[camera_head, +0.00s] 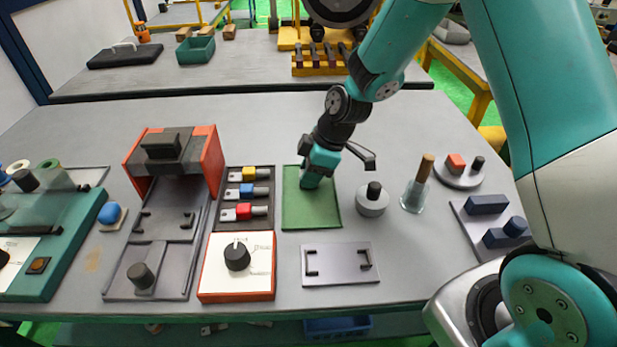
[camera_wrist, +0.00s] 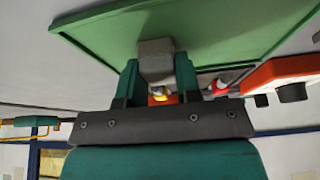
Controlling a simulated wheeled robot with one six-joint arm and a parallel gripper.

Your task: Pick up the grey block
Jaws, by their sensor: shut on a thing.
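The grey block (camera_wrist: 156,58) shows in the wrist view between the two teal fingers of my gripper (camera_wrist: 157,72), which are shut on it. The green mat (camera_wrist: 215,28) lies just beyond the block, and I cannot tell whether they touch. In the head view, my gripper (camera_head: 313,184) points down over the upper part of the green mat (camera_head: 310,213). The block is hidden there behind the gripper.
Left of the mat is a dark tray (camera_head: 232,216) with coloured plugs, above an orange-edged knob box (camera_head: 215,285). To the right is a round grey knob base (camera_head: 371,206). A plate with two handles (camera_head: 340,276) lies in front.

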